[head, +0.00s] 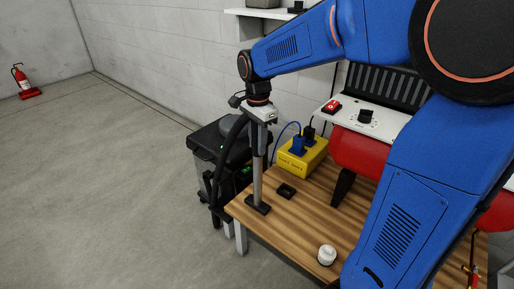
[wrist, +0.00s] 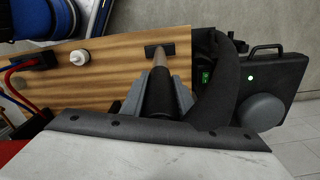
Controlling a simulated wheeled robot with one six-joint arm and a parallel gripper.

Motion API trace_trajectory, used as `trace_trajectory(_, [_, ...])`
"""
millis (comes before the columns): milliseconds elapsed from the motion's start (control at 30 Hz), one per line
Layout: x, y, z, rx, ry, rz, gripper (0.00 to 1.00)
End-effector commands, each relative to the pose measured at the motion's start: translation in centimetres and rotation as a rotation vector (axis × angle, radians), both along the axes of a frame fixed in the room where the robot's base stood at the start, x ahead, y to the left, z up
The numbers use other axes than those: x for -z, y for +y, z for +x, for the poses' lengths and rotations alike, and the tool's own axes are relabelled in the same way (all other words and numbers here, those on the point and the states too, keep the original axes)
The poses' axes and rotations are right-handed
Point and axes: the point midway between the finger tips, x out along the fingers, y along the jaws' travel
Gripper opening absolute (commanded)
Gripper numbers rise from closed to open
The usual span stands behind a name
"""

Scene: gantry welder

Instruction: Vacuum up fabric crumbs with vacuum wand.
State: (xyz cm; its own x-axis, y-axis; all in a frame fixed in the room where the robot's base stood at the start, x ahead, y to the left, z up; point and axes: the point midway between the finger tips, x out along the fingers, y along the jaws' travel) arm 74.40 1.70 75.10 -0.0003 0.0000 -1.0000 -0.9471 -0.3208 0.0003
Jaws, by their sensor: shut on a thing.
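My gripper (head: 259,117) is shut on the vacuum wand (head: 257,176), a grey tube held upright over the left end of the wooden table. The wand's flat black nozzle (head: 257,205) is at the tabletop near its left edge; I cannot tell whether it touches. In the wrist view the wand (wrist: 160,73) runs between the fingers of my gripper (wrist: 160,94) to the nozzle (wrist: 160,49). A thick black hose runs beside the wand to the dark vacuum unit (head: 207,139), left of the table; its lid also shows in the wrist view (wrist: 285,75). I cannot make out any fabric crumbs.
The wooden table (head: 300,215) holds a small black block (head: 286,191), a white round jar (head: 327,255) and a yellow socket box (head: 302,158) with plugs. A red and white machine (head: 360,150) stands behind.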

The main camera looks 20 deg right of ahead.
Motion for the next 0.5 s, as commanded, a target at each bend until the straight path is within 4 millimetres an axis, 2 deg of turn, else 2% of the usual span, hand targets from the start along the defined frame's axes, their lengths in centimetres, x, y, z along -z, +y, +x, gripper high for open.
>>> trace_trajectory(500, [-2.6,-0.8,1.2,0.0,-0.001,0.0,0.0])
